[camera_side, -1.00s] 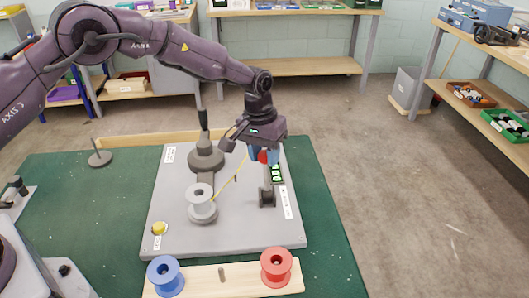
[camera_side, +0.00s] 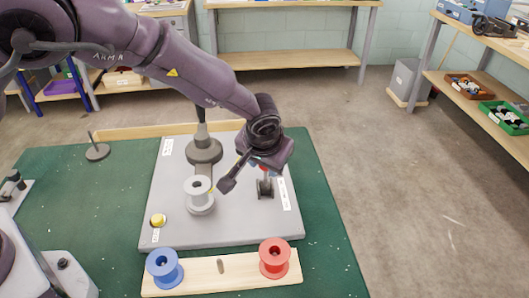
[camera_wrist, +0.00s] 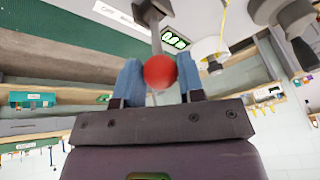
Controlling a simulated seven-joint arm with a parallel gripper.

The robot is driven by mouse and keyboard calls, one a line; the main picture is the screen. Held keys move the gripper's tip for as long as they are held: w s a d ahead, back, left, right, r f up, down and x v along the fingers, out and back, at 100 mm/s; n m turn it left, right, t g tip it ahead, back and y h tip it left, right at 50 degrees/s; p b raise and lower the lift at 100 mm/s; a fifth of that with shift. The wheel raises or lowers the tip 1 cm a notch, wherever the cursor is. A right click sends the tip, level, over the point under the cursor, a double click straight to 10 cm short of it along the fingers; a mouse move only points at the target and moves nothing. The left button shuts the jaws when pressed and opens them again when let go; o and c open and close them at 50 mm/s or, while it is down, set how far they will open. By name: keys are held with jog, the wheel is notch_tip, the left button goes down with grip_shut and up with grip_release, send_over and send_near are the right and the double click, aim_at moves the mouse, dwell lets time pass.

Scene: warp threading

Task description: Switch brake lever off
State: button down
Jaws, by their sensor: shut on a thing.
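The brake lever has a red ball knob (camera_wrist: 160,72) on a grey rod, seen in the wrist view. My gripper (camera_wrist: 160,82) has its two blue fingers on either side of the knob, shut on it. In the side view the lever's dark base bracket (camera_side: 265,187) stands on the right part of the grey board (camera_side: 225,228). My wrist hides most of the lever and the fingers there.
A grey spool (camera_side: 200,196) and a dark upright post on a round base (camera_side: 204,150) stand left of the lever. A yellow button (camera_side: 158,220) is at the board's front left. Blue (camera_side: 164,269) and red (camera_side: 275,259) spools stand on a wooden strip in front.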

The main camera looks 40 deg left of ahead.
jog(key=shift+t+y, duration=0.3)
jog(key=shift+s+d+f, duration=0.45)
jog(key=shift+s+d, duration=0.2)
jog(key=shift+d, duration=0.1)
jog(key=shift+s+d+f, duration=0.45)
jog(key=shift+s+d, duration=0.2)
jog(key=shift+d, duration=0.05)
jog(key=shift+f, duration=0.1)
jog(key=c, duration=0.8)
grip_release()
jog(key=shift+o, duration=0.2)
jog(key=shift+a, duration=0.1)
jog(key=v, duration=1.3)
